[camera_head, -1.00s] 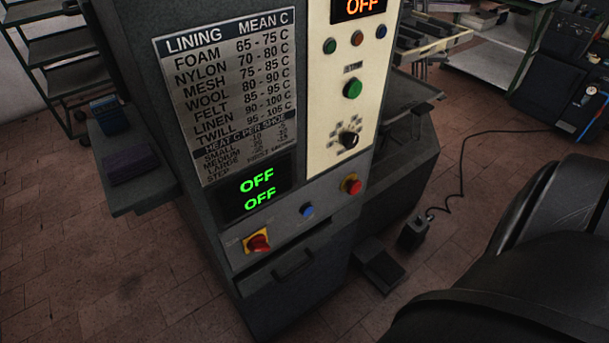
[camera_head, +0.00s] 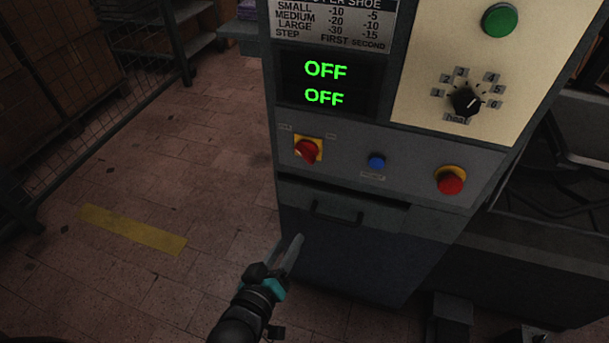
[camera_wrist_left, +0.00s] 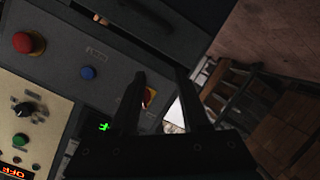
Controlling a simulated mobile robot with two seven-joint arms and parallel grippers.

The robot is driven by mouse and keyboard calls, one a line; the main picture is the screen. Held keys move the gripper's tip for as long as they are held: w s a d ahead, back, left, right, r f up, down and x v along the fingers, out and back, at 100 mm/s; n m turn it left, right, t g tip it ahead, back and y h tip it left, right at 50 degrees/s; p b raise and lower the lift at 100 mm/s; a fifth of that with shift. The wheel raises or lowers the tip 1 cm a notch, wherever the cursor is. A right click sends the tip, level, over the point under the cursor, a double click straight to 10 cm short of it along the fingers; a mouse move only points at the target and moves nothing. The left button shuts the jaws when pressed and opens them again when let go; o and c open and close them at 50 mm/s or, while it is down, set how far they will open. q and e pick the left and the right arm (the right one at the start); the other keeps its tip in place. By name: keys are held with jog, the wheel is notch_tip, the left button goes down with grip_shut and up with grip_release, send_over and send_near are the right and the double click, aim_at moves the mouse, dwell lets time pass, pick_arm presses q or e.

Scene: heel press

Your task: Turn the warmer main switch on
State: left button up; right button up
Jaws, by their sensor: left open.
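The warmer main switch (camera_head: 306,150) is a red rotary knob on a yellow plate, at the left of the grey panel strip. The green display (camera_head: 328,83) above it reads OFF on both lines. My left gripper (camera_head: 294,242) is open and empty, below the switch in the head view and in front of the cabinet. In the left wrist view the switch (camera_wrist_left: 149,97) shows between the two open fingers, partly hidden by one finger. I cannot tell how far the fingertips are from the panel. My right gripper is not in view.
A blue button (camera_head: 376,162) and a red knob on yellow (camera_head: 451,181) sit to the right of the switch. A drawer handle (camera_head: 337,213) lies below. A black dial (camera_head: 466,101) and green button (camera_head: 499,20) are higher up. Open brick floor (camera_head: 190,190) lies to the left.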

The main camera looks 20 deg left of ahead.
pick_arm(q)
notch_tip(320, 180, up, 8)
jog(key=w+a+n+t+b, duration=0.1)
jog(key=a+n+t+b, duration=0.1)
jog(key=t+b, duration=0.1)
jog(key=b, duration=0.4)
send_near(304, 157)
jog(key=shift+y, duration=0.3)
jog(key=w, duration=0.7)
jog(key=shift+w+d+f, duration=0.1)
jog(key=shift+w+d, duration=0.2)
jog(key=shift+w, duration=0.9)
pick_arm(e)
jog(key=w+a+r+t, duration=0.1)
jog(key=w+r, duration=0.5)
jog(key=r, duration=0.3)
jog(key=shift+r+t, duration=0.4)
pick_arm(q)
grip_shut()
